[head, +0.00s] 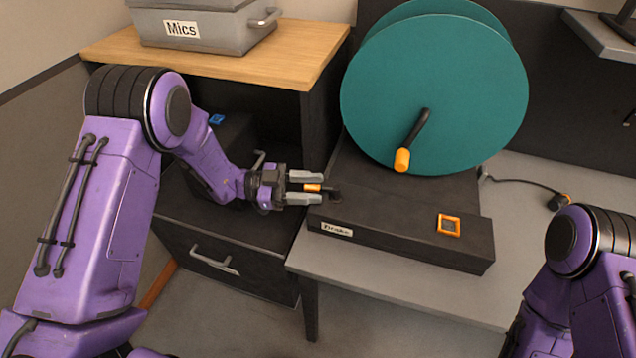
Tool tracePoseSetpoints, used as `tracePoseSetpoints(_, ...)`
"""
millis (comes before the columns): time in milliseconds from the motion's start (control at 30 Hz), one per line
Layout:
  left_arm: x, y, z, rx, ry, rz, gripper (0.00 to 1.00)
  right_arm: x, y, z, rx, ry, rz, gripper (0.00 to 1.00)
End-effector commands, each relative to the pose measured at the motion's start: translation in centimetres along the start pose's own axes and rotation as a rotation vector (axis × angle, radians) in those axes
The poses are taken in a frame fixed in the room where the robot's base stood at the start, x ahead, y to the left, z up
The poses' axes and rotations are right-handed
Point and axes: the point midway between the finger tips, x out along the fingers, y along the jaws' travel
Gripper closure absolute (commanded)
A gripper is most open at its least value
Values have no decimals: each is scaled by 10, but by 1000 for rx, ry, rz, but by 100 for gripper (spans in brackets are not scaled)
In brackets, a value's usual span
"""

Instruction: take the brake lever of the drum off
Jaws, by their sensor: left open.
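A teal drum (435,95) stands on a dark base (400,222) on the grey worktop. The drum has a black crank with an orange knob (402,160). The brake lever (314,187), small with an orange grip, is at the left end of the base. My left gripper (306,188) reaches in from the left and is open, with one finger on each side of the lever's orange grip. I cannot tell whether the fingers touch it. My right arm shows at the lower right, but its gripper is out of view.
A square orange-framed button (448,225) is on the base's right part. A grey case marked Mics (200,25) sits on the wooden top (300,62) at the upper left. A dark drawer cabinet (228,262) stands below my left arm. A black cable (525,182) lies on the right.

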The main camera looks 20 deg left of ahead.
Motion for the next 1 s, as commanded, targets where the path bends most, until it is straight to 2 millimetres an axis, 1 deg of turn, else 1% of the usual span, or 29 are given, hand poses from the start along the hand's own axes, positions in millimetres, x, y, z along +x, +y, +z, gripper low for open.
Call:
tracePoseSetpoints(33,8,0,-2,0,-1,3,56,-4,0,-2,0,0,0,28)
tracePoseSetpoints(167,19,0,0,-1,0,1,56,-5,0,-2,0,0,0,28)
tracePoseSetpoints(433,22,0,0,-1,0,-1,56,-5,0,-2,0,0,0,28)
tracePoseSetpoints(467,22,0,0,-1,0,-1,65,-5,0,-2,0,0,0,28)
tracePoseSetpoints(500,22,0,0,-1,0,-1,78,-5,0,-2,0,0,0,28)
tracePoseSetpoints(567,22,0,0,-1,0,-1,98,-5,0,-2,0,0,0,28)
tracePoseSetpoints(600,22,0,0,-1,0,-1,100,-5,0,-2,0,0,0,28)
tracePoseSetpoints(767,22,-1,2,0,6,14,100,-1,0,0,0,0,0,28)
tracePoseSetpoints(900,22,-5,8,4,30,119,100,17,-2,7,0,0,0,28)
tracePoseSetpoints(1000,23,-8,8,3,47,198,100,27,-2,11,0,0,0,28)
